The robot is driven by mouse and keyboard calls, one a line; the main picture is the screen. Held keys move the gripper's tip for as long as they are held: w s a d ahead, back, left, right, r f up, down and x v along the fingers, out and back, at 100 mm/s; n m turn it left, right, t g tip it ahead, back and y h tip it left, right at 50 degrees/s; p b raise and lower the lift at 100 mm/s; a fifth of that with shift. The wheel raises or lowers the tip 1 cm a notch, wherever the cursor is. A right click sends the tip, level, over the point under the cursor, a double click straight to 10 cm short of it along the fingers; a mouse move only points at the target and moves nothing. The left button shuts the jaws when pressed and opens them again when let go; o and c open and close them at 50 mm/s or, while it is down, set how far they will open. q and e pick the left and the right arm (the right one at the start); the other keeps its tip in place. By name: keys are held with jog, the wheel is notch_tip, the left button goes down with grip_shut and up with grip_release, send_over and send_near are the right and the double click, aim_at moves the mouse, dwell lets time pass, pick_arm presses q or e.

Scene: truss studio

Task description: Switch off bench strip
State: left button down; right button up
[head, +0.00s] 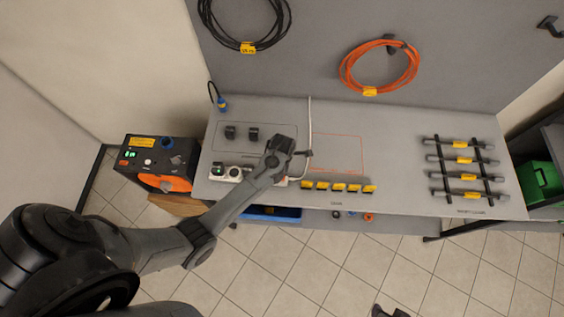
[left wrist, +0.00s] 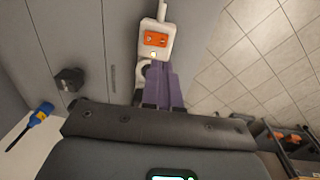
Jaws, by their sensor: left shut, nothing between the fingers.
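The white bench strip (head: 234,173) lies along the front left of the grey bench, partly hidden by my left arm. Its end shows in the left wrist view (left wrist: 143,46), with an orange rocker switch (left wrist: 156,39) and a small pale spot below it. The rocker's position is too small to tell. My left gripper (head: 289,152) is over the strip's right end. In the left wrist view its purple fingers (left wrist: 160,70) are shut and empty, with their tips just below the switch; I cannot tell if they touch. A dark shape at the bottom edge appears to be my right gripper (head: 390,312).
An orange and black power unit (head: 158,163) stands left of the bench. Two black knobs or plugs (head: 241,133) sit behind the strip. A white cable (head: 310,125) runs back from it. Yellow tags (head: 340,187) line the front edge. Rods on a rack (head: 461,168) lie right.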

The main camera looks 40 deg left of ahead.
pick_arm(q)
jog(key=shift+s+d+r, duration=0.1)
jog(key=shift+r, duration=1)
jog(key=shift+s+d+r, duration=0.1)
jog(key=shift+r, duration=1)
jog(key=shift+w+a+r+t+b, duration=0.15)
jog(key=shift+w+a+t+b, duration=0.25)
jog(key=shift+b, duration=0.45)
jog(key=shift+a, duration=0.1)
